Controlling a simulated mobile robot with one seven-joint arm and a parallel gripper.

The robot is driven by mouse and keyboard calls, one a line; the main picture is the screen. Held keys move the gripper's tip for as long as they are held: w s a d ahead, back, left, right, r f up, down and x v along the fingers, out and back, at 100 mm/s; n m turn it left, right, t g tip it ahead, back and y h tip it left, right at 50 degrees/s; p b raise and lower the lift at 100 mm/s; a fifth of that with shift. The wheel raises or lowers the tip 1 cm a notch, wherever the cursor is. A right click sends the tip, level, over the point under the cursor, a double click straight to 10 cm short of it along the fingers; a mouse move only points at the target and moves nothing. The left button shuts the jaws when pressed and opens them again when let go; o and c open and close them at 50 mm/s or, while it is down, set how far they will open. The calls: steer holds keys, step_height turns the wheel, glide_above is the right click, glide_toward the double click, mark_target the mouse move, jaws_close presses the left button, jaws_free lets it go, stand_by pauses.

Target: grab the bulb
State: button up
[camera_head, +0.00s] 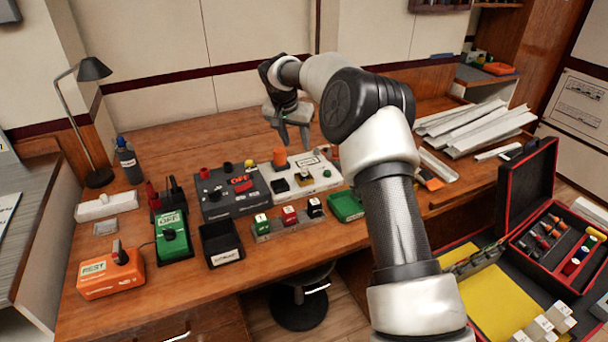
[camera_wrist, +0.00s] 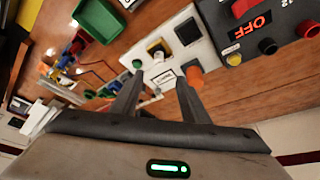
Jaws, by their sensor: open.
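An orange cylinder (camera_head: 279,157), the likeliest bulb, stands upright at the back left of a white panel (camera_head: 318,181) on the wooden bench. In the wrist view the orange piece (camera_wrist: 195,77) shows just right of one finger, partly hidden by it. A small yellow dome (camera_head: 249,164) on the dark panel could also be a bulb; it shows in the wrist view (camera_wrist: 234,59). My gripper (camera_head: 295,145) is open and empty, pointing down above the back of the white panel. The fingers (camera_wrist: 158,84) hold nothing. I cannot tell their exact height.
The dark panel with a red OFF switch (camera_head: 241,184) adjoins the white panel. A black bin (camera_head: 221,242), a green bin (camera_head: 346,205) and a row of small blocks stand in front. White trunking lies at the right (camera_head: 475,127). A lamp (camera_head: 92,70) stands at the left.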

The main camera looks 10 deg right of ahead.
glide_above(304, 166)
steer(key=s+a, duration=0.2)
steer(key=s, duration=0.1)
step_height(304, 166, down, 8)
steer(key=r, duration=0.1)
steer(key=x, duration=0.6)
steer(key=shift+w+d+r+b, duration=0.15)
steer(key=shift+d+b, duration=0.15)
jaws_close()
steer(key=shift+r, duration=0.1)
